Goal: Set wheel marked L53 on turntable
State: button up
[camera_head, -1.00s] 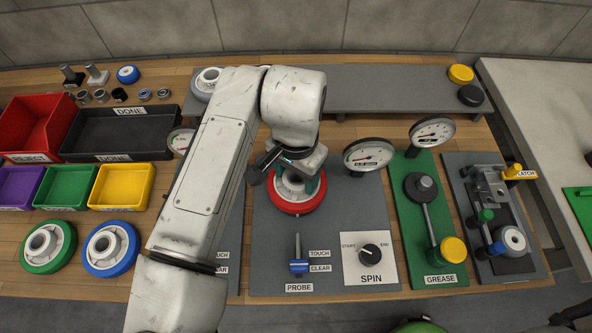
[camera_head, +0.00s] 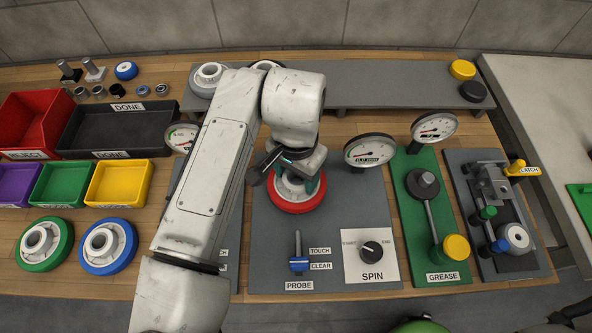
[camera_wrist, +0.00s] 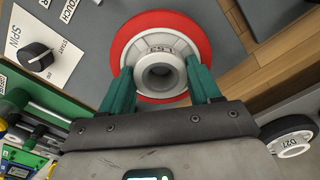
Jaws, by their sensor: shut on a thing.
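The wheel marked L53 has a red tyre and a pale grey hub. It lies flat over the grey station panel (camera_head: 345,215) in the head view (camera_head: 300,203), and its label reads in the wrist view (camera_wrist: 160,48). My gripper (camera_wrist: 161,80) is shut on the raised hub, with one green finger on each side. In the head view my gripper (camera_head: 297,182) stands above the far part of the wheel. The turntable is not visible; the wheel and gripper cover that spot. I cannot tell whether the wheel is resting on it.
A dial gauge (camera_head: 370,149) stands just right behind the wheel. The blue probe lever (camera_head: 299,264) and SPIN knob (camera_head: 372,250) are in front. A wheel marked D27 (camera_wrist: 290,138) shows in the wrist view. Green (camera_head: 45,245) and blue (camera_head: 109,247) wheels lie at left.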

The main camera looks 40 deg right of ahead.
jog(key=shift+f+b, duration=0.35)
jog(key=shift+f, duration=0.25)
jog(key=o, duration=1.4)
jog(key=shift+o, duration=0.2)
jog(key=shift+r, duration=0.1)
notch_tip(320, 180, up, 11)
jog(key=shift+f, duration=0.2)
